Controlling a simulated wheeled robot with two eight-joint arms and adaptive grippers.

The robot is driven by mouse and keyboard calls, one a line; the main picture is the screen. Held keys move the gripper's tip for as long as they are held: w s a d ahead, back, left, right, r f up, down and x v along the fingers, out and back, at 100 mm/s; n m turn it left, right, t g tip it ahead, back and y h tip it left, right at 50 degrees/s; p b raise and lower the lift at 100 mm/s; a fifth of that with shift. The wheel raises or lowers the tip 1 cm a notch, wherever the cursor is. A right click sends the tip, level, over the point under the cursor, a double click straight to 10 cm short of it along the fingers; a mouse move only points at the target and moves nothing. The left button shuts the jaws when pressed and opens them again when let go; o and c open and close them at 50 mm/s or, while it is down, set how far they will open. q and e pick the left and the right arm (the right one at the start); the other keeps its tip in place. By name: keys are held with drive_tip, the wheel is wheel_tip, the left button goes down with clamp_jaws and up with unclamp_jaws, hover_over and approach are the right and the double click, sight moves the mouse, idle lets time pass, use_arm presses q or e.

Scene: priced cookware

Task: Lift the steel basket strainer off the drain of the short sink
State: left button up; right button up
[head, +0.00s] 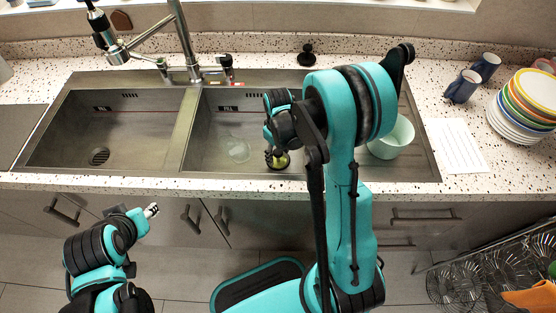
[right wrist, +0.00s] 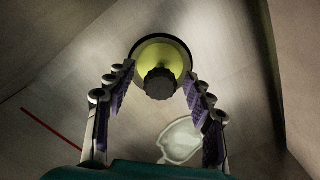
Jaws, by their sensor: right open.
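The basket strainer (head: 279,164) sits in the right basin; in the right wrist view it is a yellowish round cup (right wrist: 152,54) with a dark ridged knob (right wrist: 161,84), inside a dark drain ring. My right gripper (head: 273,152) reaches down into this basin over the strainer. In the right wrist view my right gripper (right wrist: 158,77) is open, with its fingertips on either side of the strainer and the knob between them; no clear contact shows. My left gripper (head: 150,210) is low in front of the counter, away from the sink; its jaw opening is too small to judge.
The left basin (head: 120,125) has a dark drain (head: 99,156). A clear dish (head: 238,150) lies left of the strainer. A pale green bowl (head: 392,140) is at the right. The faucet (head: 186,45) stands behind the divider. Mugs (head: 463,86) and stacked plates (head: 522,105) are farther right.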

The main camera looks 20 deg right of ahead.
clamp_jaws()
drive_tip(key=shift+r, duration=0.15)
